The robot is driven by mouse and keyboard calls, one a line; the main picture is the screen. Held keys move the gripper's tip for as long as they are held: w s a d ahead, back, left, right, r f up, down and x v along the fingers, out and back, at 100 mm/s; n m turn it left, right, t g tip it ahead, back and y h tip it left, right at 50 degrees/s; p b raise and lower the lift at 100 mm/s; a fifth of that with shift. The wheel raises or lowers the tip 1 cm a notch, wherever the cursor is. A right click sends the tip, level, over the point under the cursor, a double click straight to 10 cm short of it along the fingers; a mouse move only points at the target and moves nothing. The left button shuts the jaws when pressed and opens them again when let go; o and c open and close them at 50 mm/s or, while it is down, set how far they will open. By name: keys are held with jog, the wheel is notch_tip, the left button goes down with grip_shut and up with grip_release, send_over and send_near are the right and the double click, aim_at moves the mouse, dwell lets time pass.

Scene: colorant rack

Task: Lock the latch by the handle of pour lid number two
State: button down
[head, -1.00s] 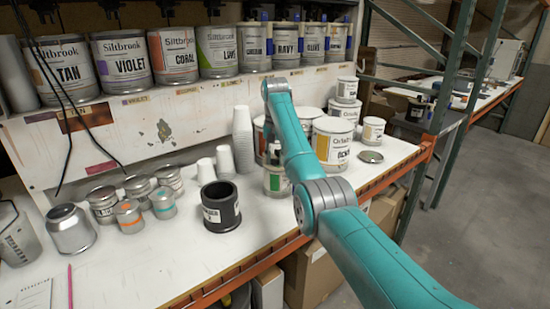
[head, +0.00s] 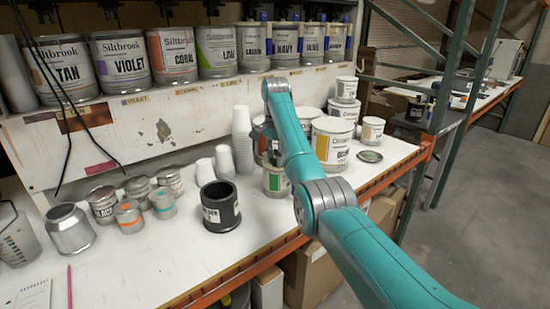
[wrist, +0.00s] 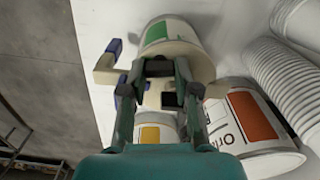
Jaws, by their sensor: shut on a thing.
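A can with a green label (wrist: 168,32) stands at the top middle of the wrist view. A cream pour lid (wrist: 198,62) with dark blue parts (wrist: 114,48) sits at its near end. My gripper (wrist: 172,72) is shut on the cream handle part of this lid, its dark fingers on either side. The fingers hide much of the handle, and I cannot tell how the latch sits or read a lid number. In the head view the green-label can (head: 276,182) shows under my arm, which hides the lid and gripper.
An orange-label can (wrist: 252,116) and a yellow-label can (wrist: 155,130) stand close to the gripper. Stacked white cups (wrist: 285,68) are at the right. A black container (head: 220,206) and several small tins stand left on the white bench (head: 255,240).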

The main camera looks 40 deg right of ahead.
dwell(0.3)
jog(key=c, duration=1.1)
grip_release()
